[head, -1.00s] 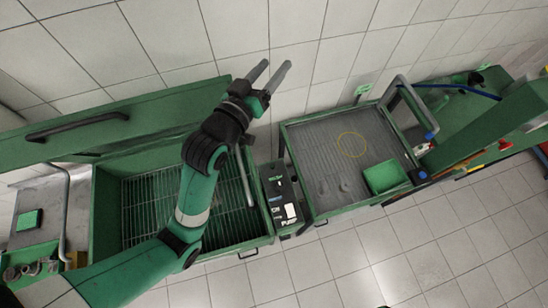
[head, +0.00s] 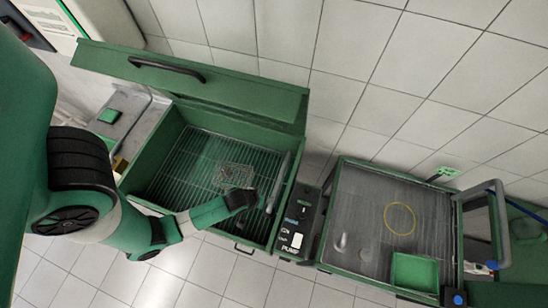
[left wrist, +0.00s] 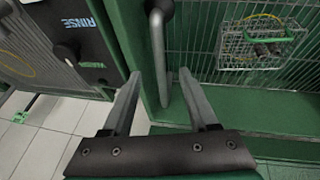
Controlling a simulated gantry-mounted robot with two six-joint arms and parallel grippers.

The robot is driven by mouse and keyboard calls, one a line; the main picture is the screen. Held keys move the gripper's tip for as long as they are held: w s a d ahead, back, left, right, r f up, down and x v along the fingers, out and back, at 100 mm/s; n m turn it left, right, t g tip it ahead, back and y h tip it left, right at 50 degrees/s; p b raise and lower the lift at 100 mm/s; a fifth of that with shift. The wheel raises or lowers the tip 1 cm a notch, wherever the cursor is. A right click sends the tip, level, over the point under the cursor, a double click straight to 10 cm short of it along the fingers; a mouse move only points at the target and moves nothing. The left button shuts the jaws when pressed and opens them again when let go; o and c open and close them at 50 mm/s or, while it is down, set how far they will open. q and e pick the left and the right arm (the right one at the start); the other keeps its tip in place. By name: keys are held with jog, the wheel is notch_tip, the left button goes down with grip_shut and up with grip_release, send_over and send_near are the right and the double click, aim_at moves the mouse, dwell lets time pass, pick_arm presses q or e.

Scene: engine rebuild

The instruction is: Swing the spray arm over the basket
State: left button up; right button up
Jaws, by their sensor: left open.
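The spray arm, a grey tube (head: 279,182), lies along the right side of the open green washer tank. In the left wrist view the spray arm (left wrist: 159,55) rises upright just beyond my fingers. The wire basket (head: 234,176) sits on the tank's grate, left of the spray arm; it also shows at upper right in the left wrist view (left wrist: 255,45), with small dark parts in it. My left gripper (head: 252,197) is over the tank's front right, close to the spray arm. Its fingers (left wrist: 160,75) are open and empty, with the tube lined up between their tips; contact cannot be told.
The tank's lid (head: 220,86) stands open at the back. A control box (head: 298,222) with labels adjoins the tank's right side.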

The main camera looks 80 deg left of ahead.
aim_at(273, 196)
pick_arm(q)
jog(key=b+x, duration=0.4)
jog(key=x, duration=0.7)
jog(key=shift+w, duration=0.1)
jog(key=shift+r, duration=0.1)
jog(key=shift+c, duration=0.2)
grip_shut()
dwell(0.6)
